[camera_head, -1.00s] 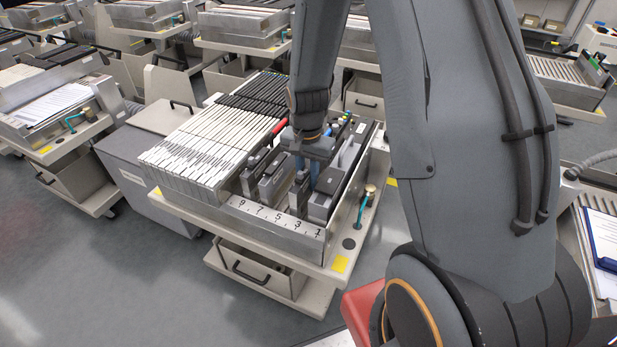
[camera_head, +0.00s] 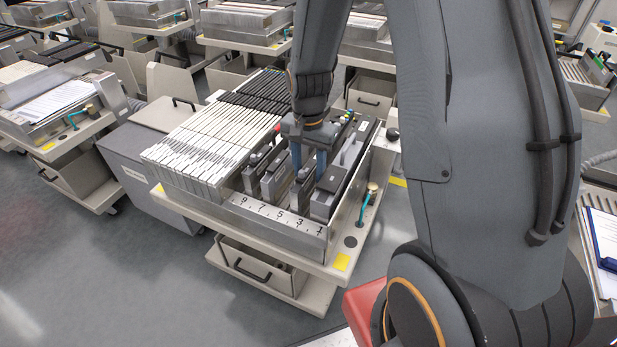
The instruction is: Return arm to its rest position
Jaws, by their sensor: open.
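My gripper (camera_head: 308,158) points down over the right part of the middle feeder trolley (camera_head: 345,222). Its two blue-grey fingers are apart, and I see nothing held between them. The fingertips are just above or among the dark feeder units (camera_head: 275,178) near the numbered strip; their exact height is hard to tell. My arm comes down from the top of the picture and covers part of the trolley's back right.
A row of white feeders (camera_head: 200,150) fills the trolley's left side. A teal-handled lever (camera_head: 364,208) stands at its right edge. More trolleys stand behind and at left (camera_head: 45,140). A clipboard (camera_head: 606,240) lies at far right. Grey floor (camera_head: 150,285) is free in front.

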